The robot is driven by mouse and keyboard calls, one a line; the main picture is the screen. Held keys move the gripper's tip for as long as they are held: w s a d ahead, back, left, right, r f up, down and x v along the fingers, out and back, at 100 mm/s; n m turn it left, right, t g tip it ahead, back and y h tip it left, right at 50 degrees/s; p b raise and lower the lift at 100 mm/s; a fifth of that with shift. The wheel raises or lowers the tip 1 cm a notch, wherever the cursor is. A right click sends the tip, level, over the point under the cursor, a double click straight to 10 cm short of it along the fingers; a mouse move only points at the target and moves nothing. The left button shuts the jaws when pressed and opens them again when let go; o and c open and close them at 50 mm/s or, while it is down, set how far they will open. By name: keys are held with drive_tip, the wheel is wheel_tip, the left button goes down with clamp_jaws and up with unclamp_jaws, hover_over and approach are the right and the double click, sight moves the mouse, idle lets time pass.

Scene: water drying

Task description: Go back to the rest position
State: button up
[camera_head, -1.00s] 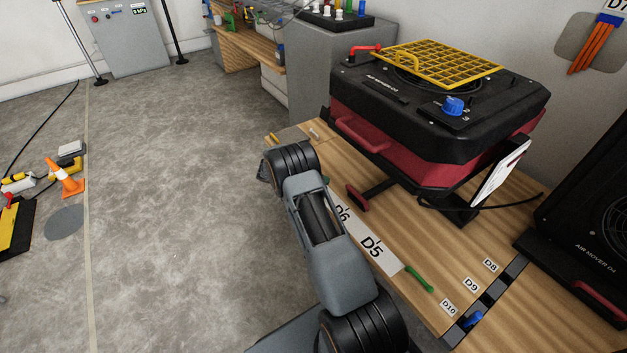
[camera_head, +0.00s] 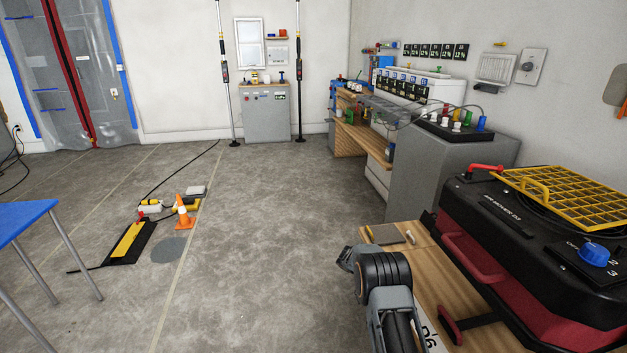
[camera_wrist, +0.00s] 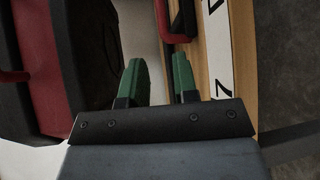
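My gripper (camera_wrist: 160,76) shows in the wrist view as two green fingertips standing apart. I see nothing held between them; they are open and empty. Behind them in the wrist view are a wooden bench edge, a white label strip (camera_wrist: 220,60) and dark red and black parts of a machine. In the head view my bent grey and black arm rises at the bottom, over the near left side of the wooden bench (camera_head: 440,275). The gripper itself cannot be made out clearly in the head view.
A black and red air mover (camera_head: 500,230) with a yellow grille (camera_head: 560,195) stands on the bench, right of my arm. A grey cabinet (camera_head: 440,175) is behind it. Open floor lies left, with an orange cone (camera_head: 183,212) and a blue table (camera_head: 22,218).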

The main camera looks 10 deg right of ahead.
drive_tip(key=s+a+r+n+t+y+p, duration=0.3)
drive_tip(key=r+p, duration=0.5)
drive_tip(key=r, duration=0.6)
drive_tip(key=s+a+r+n+t+y+p, duration=0.1)
drive_tip(key=s+a+r+t+y+p, duration=0.25)
drive_tip(key=r+p, duration=0.8)
drive_tip(key=s+a+r+n+t+y+p, duration=0.1)
drive_tip(key=s+a+r+t+p, duration=0.3)
drive_tip(key=r, duration=0.7)
drive_tip(key=s+a+r+n+t+y+p, duration=0.2)
drive_tip(key=s+a+r+t+y+p, duration=0.2)
drive_tip(key=s+a+r+p, duration=0.3)
drive_tip(key=p+v, duration=0.1)
drive_tip(key=v, duration=0.5)
drive_tip(key=shift+s, duration=0.35)
drive_tip(key=shift+a+f, duration=0.1)
drive_tip(key=shift+a, duration=0.1)
